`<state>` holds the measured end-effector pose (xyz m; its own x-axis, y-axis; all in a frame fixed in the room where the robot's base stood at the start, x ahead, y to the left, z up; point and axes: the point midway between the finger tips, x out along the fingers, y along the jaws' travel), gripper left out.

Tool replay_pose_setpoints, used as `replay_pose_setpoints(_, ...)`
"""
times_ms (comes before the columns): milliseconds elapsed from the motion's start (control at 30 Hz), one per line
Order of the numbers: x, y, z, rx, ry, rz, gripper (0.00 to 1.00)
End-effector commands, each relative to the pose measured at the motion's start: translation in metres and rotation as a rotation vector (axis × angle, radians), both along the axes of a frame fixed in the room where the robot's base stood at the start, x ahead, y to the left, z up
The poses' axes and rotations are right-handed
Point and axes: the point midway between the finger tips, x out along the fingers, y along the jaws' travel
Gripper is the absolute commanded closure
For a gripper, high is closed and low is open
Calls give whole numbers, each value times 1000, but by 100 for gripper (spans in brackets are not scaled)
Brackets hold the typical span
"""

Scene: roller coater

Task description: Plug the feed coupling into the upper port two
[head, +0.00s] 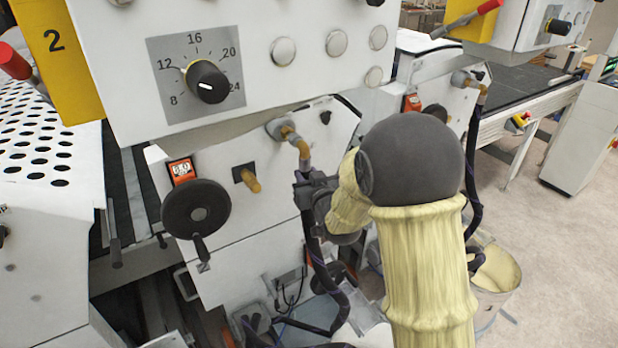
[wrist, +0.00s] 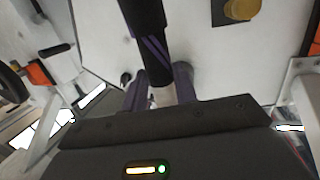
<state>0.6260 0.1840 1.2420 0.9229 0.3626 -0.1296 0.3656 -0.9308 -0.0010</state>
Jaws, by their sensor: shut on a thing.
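My gripper (head: 306,188) is in front of the machine's white panel (head: 222,150) in the head view. In the wrist view its two fingers (wrist: 160,88) are shut around the end of a dark hose with purple stripes (wrist: 152,45). The feed coupling at that hose end is mostly hidden by the fingers; a pale bit shows between them. A brass elbow (head: 298,142) sticks out of a round grey fitting on the panel, just above my gripper. A brass stub on a black plate (head: 248,180) is left of my gripper; it also shows in the wrist view (wrist: 241,9).
A black handwheel (head: 196,209) and orange counter (head: 181,170) are at the panel's left. A yellow block marked 2 (head: 56,48) is at upper left. The dial housing (head: 205,80) overhangs the panel. Hoses and a bucket (head: 497,271) are low down.

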Motion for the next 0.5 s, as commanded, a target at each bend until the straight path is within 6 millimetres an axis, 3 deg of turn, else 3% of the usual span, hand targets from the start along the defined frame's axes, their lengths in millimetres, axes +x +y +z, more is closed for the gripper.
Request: replay_pose_setpoints(500, 8, 6, 1, 1, -3, 0, 100)
